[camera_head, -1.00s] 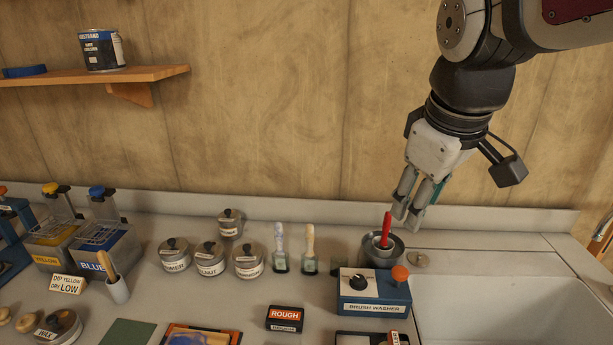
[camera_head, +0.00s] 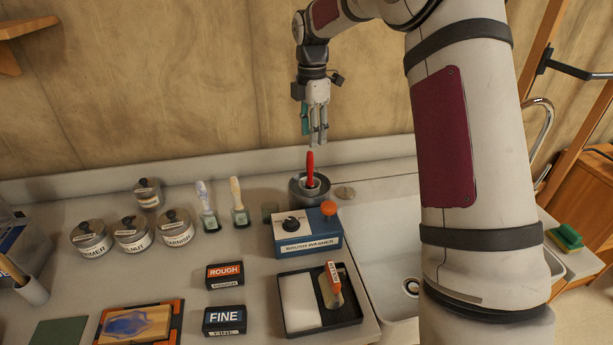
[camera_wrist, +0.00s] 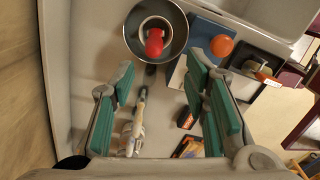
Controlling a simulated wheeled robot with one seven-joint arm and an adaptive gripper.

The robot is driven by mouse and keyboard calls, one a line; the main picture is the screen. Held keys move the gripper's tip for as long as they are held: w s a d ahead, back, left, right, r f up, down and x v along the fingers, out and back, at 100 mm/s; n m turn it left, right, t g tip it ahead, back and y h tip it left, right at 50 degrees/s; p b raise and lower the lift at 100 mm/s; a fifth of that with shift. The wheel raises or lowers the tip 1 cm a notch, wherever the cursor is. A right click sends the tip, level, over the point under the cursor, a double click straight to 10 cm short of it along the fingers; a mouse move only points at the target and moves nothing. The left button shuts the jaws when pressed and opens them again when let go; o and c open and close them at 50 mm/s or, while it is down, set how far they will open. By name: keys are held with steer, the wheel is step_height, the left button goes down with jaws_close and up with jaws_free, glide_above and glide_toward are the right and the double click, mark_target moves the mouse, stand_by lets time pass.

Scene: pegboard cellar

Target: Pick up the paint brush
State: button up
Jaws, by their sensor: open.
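A red-handled paint brush (camera_head: 310,170) stands upright, handle up, in the round metal pot (camera_head: 299,193) of the brush washer (camera_head: 307,236). In the wrist view its red handle (camera_wrist: 155,43) shows end-on inside the pot (camera_wrist: 172,58). Two more brushes, one with a pale blue handle (camera_head: 203,194) and one with a cream handle (camera_head: 236,192), stand to the left on the bench. My gripper (camera_head: 317,138) hangs fingers down just above the red handle, apart from it. It also shows in the wrist view (camera_wrist: 160,78), with its green-padded fingers apart and empty.
A sink (camera_head: 395,255) lies to the right. The wall is close behind my gripper.

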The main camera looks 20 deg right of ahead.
steer(key=shift+w+d+f, duration=0.1)
steer(key=shift+w+f, duration=0.05)
steer(key=shift+f, duration=0.2)
steer(key=p, duration=0.2)
glide_above(310, 174)
steer(key=f, duration=0.7)
steer(key=shift+w+d+f, duration=0.3)
steer(key=shift+w+f+p, duration=0.15)
steer(key=shift+f+p, duration=0.25)
steer(key=shift+f, duration=1.1)
steer(key=shift+w+f+p, duration=0.15)
steer(key=shift+f+p, duration=0.2)
steer(key=shift+f, duration=1.15)
jaws_close()
